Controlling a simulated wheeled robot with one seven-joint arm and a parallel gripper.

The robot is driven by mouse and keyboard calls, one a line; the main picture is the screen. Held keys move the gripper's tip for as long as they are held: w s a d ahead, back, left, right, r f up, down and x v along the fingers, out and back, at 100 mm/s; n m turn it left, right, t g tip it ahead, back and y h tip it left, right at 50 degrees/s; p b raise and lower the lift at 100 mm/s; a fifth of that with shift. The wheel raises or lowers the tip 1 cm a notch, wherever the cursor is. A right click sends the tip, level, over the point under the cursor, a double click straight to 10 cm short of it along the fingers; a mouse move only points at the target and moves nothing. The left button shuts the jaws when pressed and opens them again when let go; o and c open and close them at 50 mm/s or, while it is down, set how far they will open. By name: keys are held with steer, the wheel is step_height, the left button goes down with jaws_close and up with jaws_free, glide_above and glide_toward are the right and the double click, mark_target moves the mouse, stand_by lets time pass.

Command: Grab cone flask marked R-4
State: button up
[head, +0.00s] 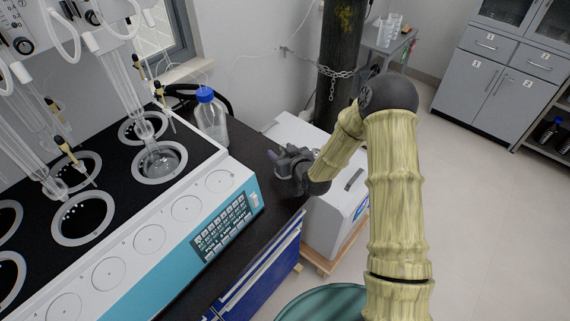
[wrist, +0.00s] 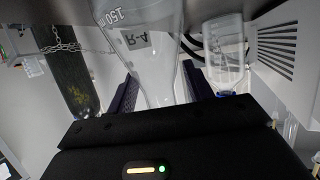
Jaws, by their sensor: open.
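A clear cone flask marked R-4 (wrist: 143,60) shows in the wrist view, upside down in the picture, with a 150 ml scale mark. It stands between the two dark fingers of my gripper (wrist: 160,88). The fingers are open, one on each side of the flask; I cannot tell whether either touches it. In the head view my gripper (head: 277,168) is low over the dark bench top, right of the distiller. I cannot make out the R-4 flask in the head view.
A clear bottle with a blue cap (head: 211,118) stands close behind my gripper, also in the wrist view (wrist: 224,55). The multi-place distiller (head: 150,225) fills the left. A white-grey box (head: 338,210) stands right of the bench. Open floor lies at the far right.

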stand_by(0.3)
steer(key=c, duration=1.1)
steer(key=shift+r, duration=0.2)
steer(key=shift+r+b, duration=0.45)
steer(key=shift+r, duration=4.35)
